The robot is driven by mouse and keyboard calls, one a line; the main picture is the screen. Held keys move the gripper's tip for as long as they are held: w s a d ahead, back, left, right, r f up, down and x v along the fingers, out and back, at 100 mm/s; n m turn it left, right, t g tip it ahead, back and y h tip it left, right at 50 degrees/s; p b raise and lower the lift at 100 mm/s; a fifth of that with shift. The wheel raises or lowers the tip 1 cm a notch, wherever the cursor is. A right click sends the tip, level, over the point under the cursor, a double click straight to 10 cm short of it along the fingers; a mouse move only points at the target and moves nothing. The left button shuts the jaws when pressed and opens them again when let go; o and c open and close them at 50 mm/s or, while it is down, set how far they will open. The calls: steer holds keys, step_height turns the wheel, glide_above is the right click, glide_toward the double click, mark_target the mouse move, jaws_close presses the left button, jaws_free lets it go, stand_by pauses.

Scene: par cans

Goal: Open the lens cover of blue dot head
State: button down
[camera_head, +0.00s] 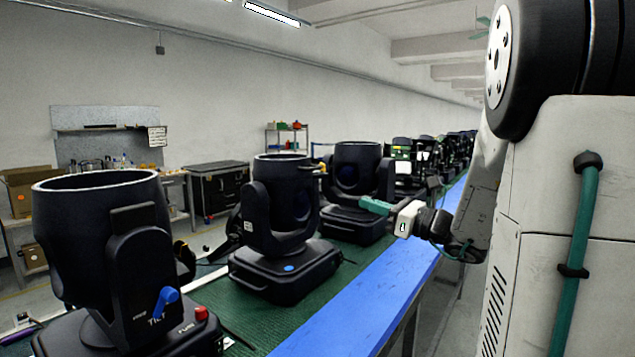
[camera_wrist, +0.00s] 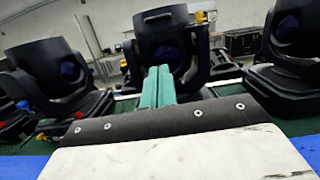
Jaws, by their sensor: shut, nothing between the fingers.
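The blue dot head (camera_head: 292,205) is a dark moving-head light, second from the front in the row. A blue dot (camera_head: 288,268) marks its base, and a small yellow tab (camera_head: 321,169) shows at its upper right. I cannot tell its lens cover apart. My gripper (camera_head: 363,202) has teal fingers, shut and empty, pointing left in front of the third head, right of the blue dot head. In the wrist view the shut fingers (camera_wrist: 157,72) point at a head (camera_wrist: 160,35) with a yellow tab, likely the blue dot head. The fingers hide its lower part.
A nearer head (camera_head: 100,240) with a blue knob (camera_head: 165,300) stands front left. A third head (camera_head: 358,175) stands just behind my gripper, with more heads beyond. All stand on a green mat (camera_head: 240,318) with a blue strip (camera_head: 365,308) along its right side.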

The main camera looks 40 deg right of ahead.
steer(key=w+a+r, duration=0.2)
steer(key=w, duration=0.3)
steer(key=w+a+r, duration=0.2)
steer(key=w+r, duration=0.1)
steer(key=w, duration=0.3)
steer(key=shift+w, duration=0.15)
steer(key=shift+d+r, duration=0.15)
